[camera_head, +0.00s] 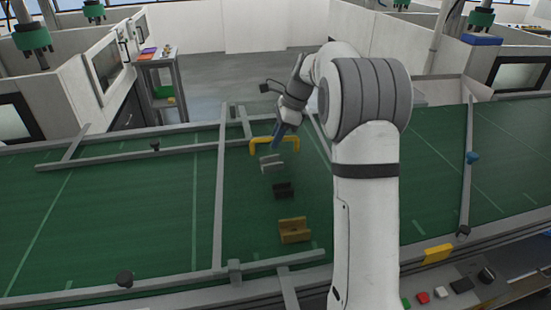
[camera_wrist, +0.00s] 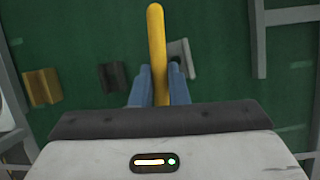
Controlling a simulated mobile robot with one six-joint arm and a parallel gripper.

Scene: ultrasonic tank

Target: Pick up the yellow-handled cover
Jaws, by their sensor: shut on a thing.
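The yellow handle (camera_head: 289,141) shows in the head view as a low arch over the green belt, beyond a row of small blocks. In the wrist view the yellow bar (camera_wrist: 156,30) runs from the top edge down between my blue fingers. My gripper (camera_head: 275,143) reaches down to the handle from above, and its fingers (camera_wrist: 158,70) are shut on the bar. I cannot make out a cover plate apart from the handle. The part of the handle between the fingers is partly hidden.
A grey block (camera_head: 271,163), a dark block (camera_head: 284,190) and a tan block (camera_head: 294,231) stand on the green belt (camera_head: 130,215) nearer than the handle. A grey rail (camera_head: 219,200) runs along their left. Bare belt lies further left.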

